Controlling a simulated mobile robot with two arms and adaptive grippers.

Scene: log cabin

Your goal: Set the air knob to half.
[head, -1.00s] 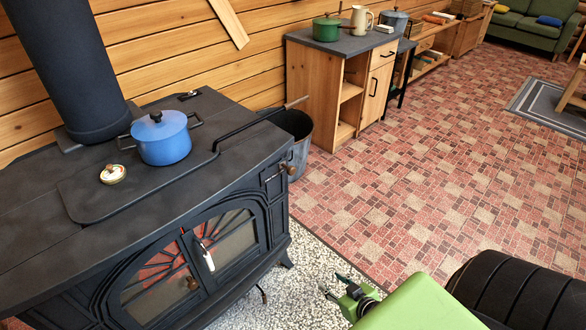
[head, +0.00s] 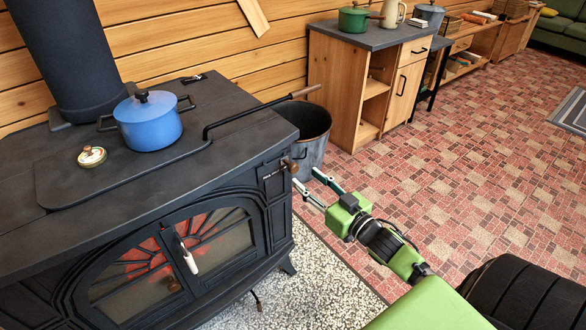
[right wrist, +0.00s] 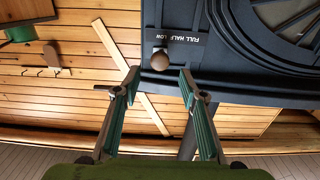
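The air knob (head: 290,166) is a small brown knob at the right end of the black stove's (head: 120,200) front. My left gripper is not in view.
A blue pot (head: 149,121) and a small round gauge (head: 91,156) are on the stove top. A metal bucket (head: 313,148) stands beside the stove, behind my right gripper. A wooden cabinet (head: 335,95) stands further back.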

